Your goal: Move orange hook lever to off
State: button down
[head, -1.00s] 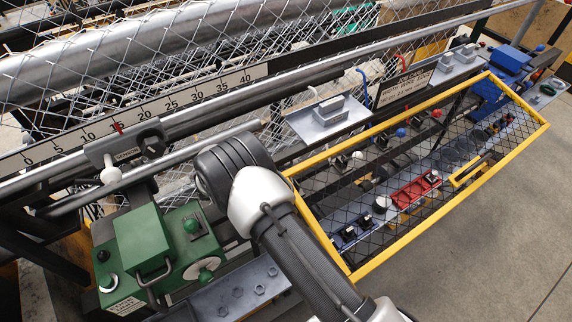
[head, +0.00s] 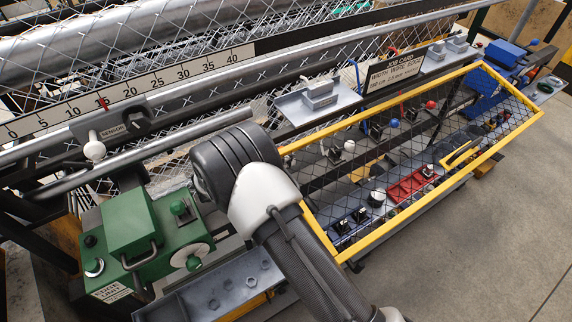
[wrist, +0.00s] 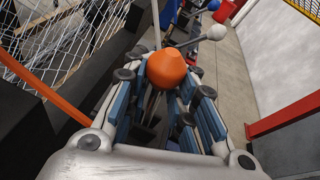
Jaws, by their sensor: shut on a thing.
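In the wrist view an orange knob (wrist: 168,68) with a rounded, tapered shape sits between the fingers of my gripper (wrist: 168,90). The blue-padded fingers are shut on it, one on each side. I take the knob to be the end of the orange hook lever; the rest of that lever is hidden behind the fingers. In the head view my own arm covers the gripper and the lever, so neither shows there.
In the wrist view an orange bar (wrist: 45,85) crosses beside wire mesh at left, and a white-knobbed lever (wrist: 216,32) stands beyond. In the head view a green edge unit (head: 128,222) is left of my arm, and a yellow-framed mesh guard (head: 400,222) is right.

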jog(key=shift+a, duration=0.2)
jog(key=c, duration=1.9)
grip_release()
jog(key=shift+o, duration=1.3)
jog(key=shift+s+a+r, duration=0.1)
jog(key=shift+a, duration=0.15)
jog(key=o, duration=0.4)
jog(key=shift+d, duration=0.1)
jog(key=shift+c, duration=0.2)
notch_tip(320, 180, up, 10)
jog(key=shift+f, duration=0.1)
